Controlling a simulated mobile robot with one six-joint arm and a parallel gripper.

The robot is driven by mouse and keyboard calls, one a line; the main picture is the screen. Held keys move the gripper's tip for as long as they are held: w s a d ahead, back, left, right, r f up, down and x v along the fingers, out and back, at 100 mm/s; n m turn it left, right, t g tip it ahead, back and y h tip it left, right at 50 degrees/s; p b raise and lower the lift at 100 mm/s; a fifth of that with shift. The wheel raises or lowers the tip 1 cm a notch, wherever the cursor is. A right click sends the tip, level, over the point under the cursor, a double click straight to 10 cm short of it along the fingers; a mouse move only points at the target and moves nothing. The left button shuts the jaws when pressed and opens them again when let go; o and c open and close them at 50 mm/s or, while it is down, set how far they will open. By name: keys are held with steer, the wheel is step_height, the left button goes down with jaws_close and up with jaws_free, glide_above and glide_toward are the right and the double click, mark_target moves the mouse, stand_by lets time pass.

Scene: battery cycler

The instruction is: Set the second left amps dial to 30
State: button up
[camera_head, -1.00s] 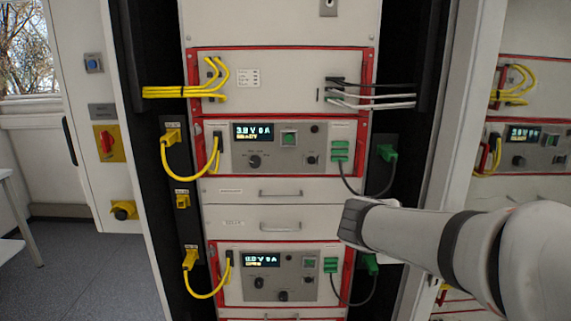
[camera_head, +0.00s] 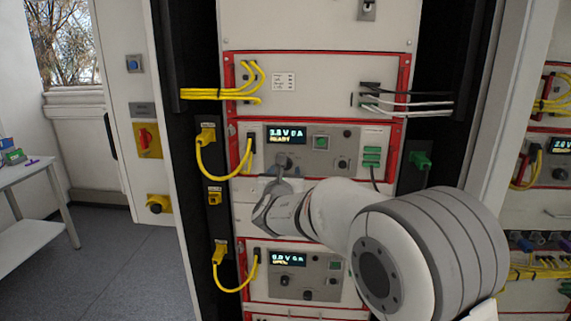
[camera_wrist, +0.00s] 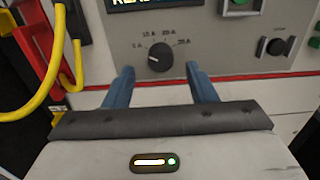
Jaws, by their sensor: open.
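A round black amps dial (camera_wrist: 160,57) sits on the grey panel of the upper cycler unit, ringed by amp labels with 10 A and 20 A above it and what looks like 30 A at right. Its pointer is too small to read surely. The dial also shows in the head view (camera_head: 283,160). My gripper (camera_wrist: 160,69) is open and empty, its two blue fingers pointing at the panel on either side below the dial, seemingly apart from it. In the head view my arm reaches from the right to that unit.
The unit's display (camera_head: 286,134) shows a low voltage, 0 A and READY. A green button (camera_head: 321,143) and another black knob (camera_wrist: 276,46) lie right of the dial. A yellow cable (camera_wrist: 45,80) hangs at left. A lower unit's display (camera_head: 287,259) sits below my arm.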

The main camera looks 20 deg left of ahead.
steer(key=p+x, duration=0.1)
steer(key=x, duration=0.2)
steer(key=shift+w, duration=0.15)
steer(key=c, duration=0.9)
steer(key=shift+a, duration=0.1)
steer(key=shift+c, duration=0.3)
steer(key=shift+b, duration=0.3)
